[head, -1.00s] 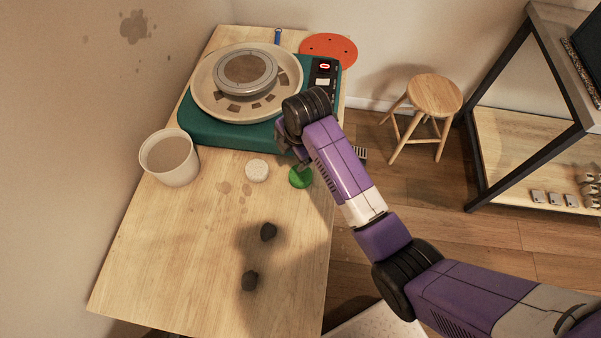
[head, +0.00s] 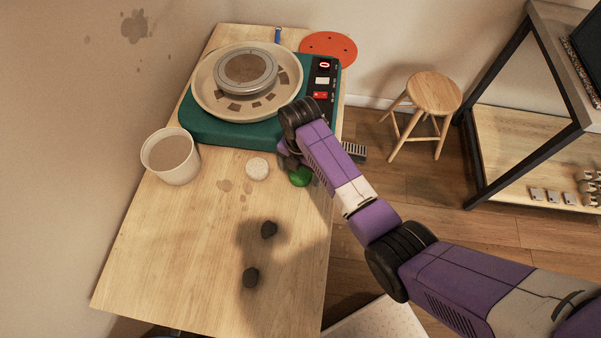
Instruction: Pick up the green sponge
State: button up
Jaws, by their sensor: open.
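The green sponge (head: 300,177) is small and round and lies on the wooden table near its right edge, just in front of the teal pottery wheel. My gripper (head: 287,161) is over the table at the upper left of the sponge, close to it. My purple arm covers the sponge's right side. The fingers are small and mostly hidden behind the wrist. The gripper is open, and nothing shows in it. I cannot tell whether a finger touches the sponge.
A white round sponge (head: 257,168) lies left of the gripper. The pottery wheel (head: 215,131) stands behind, with a white bucket (head: 171,156) at left. An orange disc (head: 328,49) and a stool (head: 434,95) are farther back.

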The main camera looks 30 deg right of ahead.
aim_at(300, 173)
jog(key=shift+f, duration=0.4)
jog(key=shift+c, duration=0.2)
jog(key=c, duration=1)
jog(key=shift+o, duration=0.2)
jog(key=shift+r, duration=0.1)
notch_tip(300, 173, up, 20)
jog(key=p, duration=0.6)
